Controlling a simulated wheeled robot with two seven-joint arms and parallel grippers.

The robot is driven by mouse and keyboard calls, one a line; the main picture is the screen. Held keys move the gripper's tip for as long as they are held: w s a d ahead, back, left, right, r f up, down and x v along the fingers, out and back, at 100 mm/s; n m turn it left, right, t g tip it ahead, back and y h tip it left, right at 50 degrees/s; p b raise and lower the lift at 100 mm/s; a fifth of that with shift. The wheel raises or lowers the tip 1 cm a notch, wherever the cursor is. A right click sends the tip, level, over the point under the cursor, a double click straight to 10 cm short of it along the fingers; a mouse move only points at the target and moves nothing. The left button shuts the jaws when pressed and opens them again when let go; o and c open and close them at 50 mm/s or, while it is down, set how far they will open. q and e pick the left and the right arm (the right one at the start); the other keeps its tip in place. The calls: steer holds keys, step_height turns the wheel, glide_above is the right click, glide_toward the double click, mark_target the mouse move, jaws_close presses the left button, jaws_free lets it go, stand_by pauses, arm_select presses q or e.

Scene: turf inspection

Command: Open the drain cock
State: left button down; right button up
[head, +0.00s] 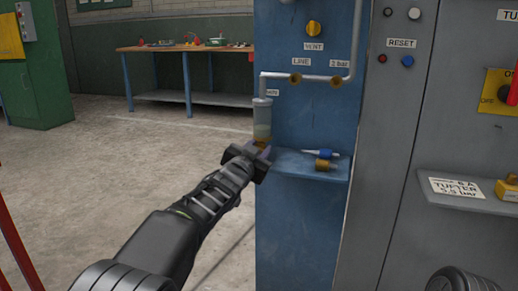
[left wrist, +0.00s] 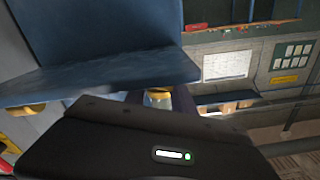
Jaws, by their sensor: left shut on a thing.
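A clear filter bowl (head: 262,118) with a little yellowish liquid hangs from the pipe at the left edge of the blue panel. The drain cock (head: 262,142) is at the bottom of this bowl, mostly hidden by my gripper. My left gripper (head: 262,152) reaches up from below and is shut on the drain cock. In the left wrist view, the bowl (left wrist: 158,98) shows beyond the dark gripper body, between the fingers. The cock's handle angle cannot be made out. My right gripper is not in view.
A blue shelf (head: 290,171) holding a blue-and-white tool (head: 321,154) and a brass fitting (head: 325,165) lies just right of my left gripper. A yellow vent knob (head: 314,28) is above. A workbench (head: 187,50) stands behind; the floor left is open.

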arm_select(q)
steer(key=c, duration=1.1)
jaws_free()
steer(key=shift+o, duration=0.2)
steer(key=shift+n, duration=0.3)
